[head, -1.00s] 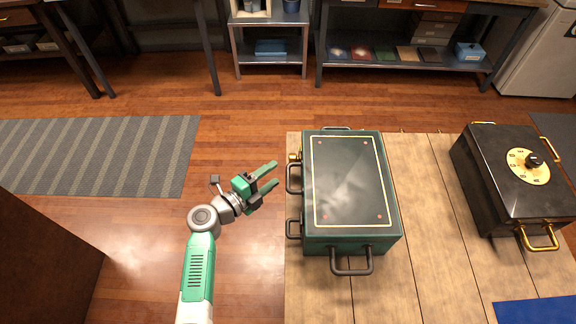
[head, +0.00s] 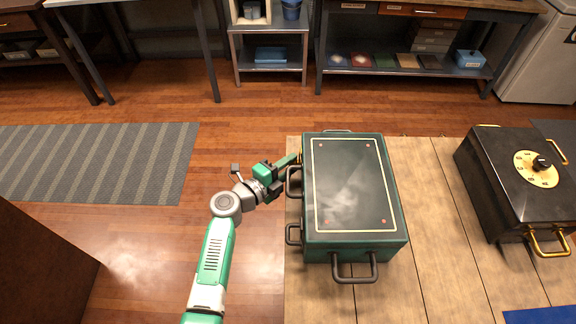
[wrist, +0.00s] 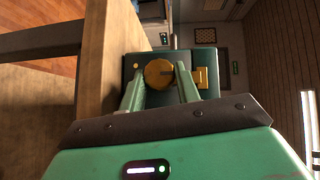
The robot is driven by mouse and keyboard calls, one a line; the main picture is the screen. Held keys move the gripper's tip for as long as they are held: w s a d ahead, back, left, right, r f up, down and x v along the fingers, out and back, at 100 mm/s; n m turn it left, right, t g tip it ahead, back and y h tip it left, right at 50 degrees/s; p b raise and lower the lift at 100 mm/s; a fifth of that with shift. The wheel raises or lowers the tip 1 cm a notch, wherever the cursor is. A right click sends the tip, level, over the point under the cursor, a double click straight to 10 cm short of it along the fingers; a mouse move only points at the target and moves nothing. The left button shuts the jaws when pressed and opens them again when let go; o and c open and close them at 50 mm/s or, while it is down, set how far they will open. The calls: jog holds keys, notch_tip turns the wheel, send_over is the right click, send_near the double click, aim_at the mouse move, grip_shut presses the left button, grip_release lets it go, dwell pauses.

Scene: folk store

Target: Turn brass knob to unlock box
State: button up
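A dark green box (head: 350,190) with a glossy lid and dark handles stands on the wooden table. In the wrist view, a round brass knob (wrist: 158,73) sits on the box's side face (wrist: 131,63), with a brass plate (wrist: 201,77) to its right. My gripper (head: 292,164) is at the box's left side, near its far end. In the wrist view its two green fingers are apart, one on each side of the knob. I cannot tell whether they touch it. The knob is mostly hidden in the head view.
A dark handle (head: 292,182) juts from the box's left side close to my gripper. A black box with a numbered dial (head: 537,168) stands at the table's right. The wooden table (head: 440,240) is clear between the boxes.

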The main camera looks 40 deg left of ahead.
jog(key=shift+f+m+t+b, duration=0.4)
jog(key=shift+b, duration=1.1)
jog(key=m+t+b, duration=0.1)
jog(key=b, duration=0.4)
jog(key=shift+f+m+b, duration=0.3)
jog(key=shift+f, duration=0.1)
jog(key=m+t+h+b, duration=0.1)
jog(key=t+b, duration=0.1)
jog(key=b, duration=0.3)
jog(key=shift+m, duration=0.4)
jog(key=m+b, duration=0.1)
jog(key=m+t+b, duration=0.1)
jog(key=b, duration=0.1)
jog(key=shift+r+h, duration=0.35)
jog(key=shift+h, duration=0.05)
